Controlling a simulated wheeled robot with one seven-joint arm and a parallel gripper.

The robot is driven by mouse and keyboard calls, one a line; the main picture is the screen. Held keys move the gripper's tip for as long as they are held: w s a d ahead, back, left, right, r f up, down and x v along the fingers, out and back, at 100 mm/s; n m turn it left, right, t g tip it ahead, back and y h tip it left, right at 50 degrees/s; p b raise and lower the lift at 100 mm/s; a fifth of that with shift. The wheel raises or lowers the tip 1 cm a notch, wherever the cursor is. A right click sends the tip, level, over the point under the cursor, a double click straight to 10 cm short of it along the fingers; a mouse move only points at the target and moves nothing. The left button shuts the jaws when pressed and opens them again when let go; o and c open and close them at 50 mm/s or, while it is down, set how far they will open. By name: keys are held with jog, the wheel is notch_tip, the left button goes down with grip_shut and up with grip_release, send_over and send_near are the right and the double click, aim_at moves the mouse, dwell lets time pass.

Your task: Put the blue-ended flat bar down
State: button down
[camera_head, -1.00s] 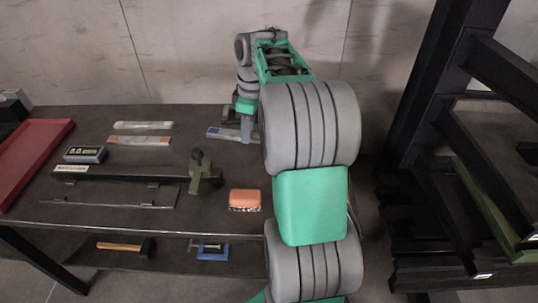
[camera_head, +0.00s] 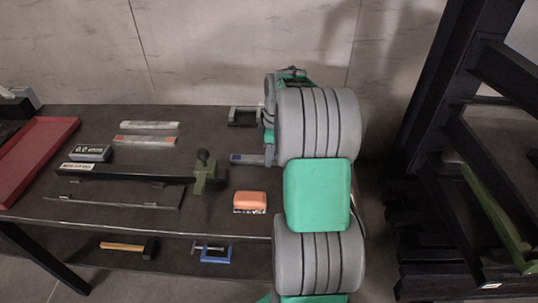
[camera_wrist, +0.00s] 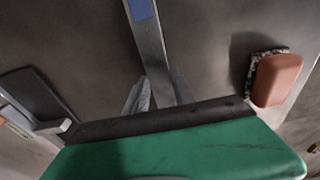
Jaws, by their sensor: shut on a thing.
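The blue-ended flat bar (camera_head: 248,159) is grey metal with a blue end that points left in the head view. It also shows in the wrist view (camera_wrist: 147,40), running up from my gripper with its blue patch at the top edge. My gripper (camera_wrist: 158,92) is shut on the bar near its other end. In the head view my own arm mostly hides the gripper. The bar is over the dark bench top (camera_head: 225,140), behind the orange block; I cannot tell whether it touches the bench.
An orange-topped block (camera_head: 250,200) sits in front of the bar. A black rail with a green stop (camera_head: 205,173), a digital readout (camera_head: 90,153), two other flat bars (camera_head: 145,141) and a red tray (camera_head: 35,155) lie left. A grey bracket (camera_head: 243,117) stands behind. A black rack is right.

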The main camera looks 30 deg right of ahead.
jog(key=shift+r, duration=0.2)
jog(key=shift+f, duration=0.15)
jog(key=c, duration=1.1)
grip_release()
jog(key=shift+f, duration=0.1)
jog(key=shift+o, duration=0.2)
notch_tip(320, 180, up, 12)
jog(key=d+p, duration=0.1)
jog(key=s+a+m, duration=0.2)
jog(key=a, duration=0.5)
jog(key=s+a+m, duration=0.3)
jog(key=s+a, duration=0.2)
jog(key=a, duration=0.5)
jog(key=s+a+f+m+t+h, duration=0.1)
jog(key=s+a+f+m, duration=0.4)
jog(key=s, duration=0.5)
jog(key=a+f, duration=0.1)
jog(key=a, duration=0.1)
jog(key=shift+s+a+f+t, duration=0.25)
jog(key=shift+a+f+t, duration=0.05)
jog(key=shift+a+t, duration=0.1)
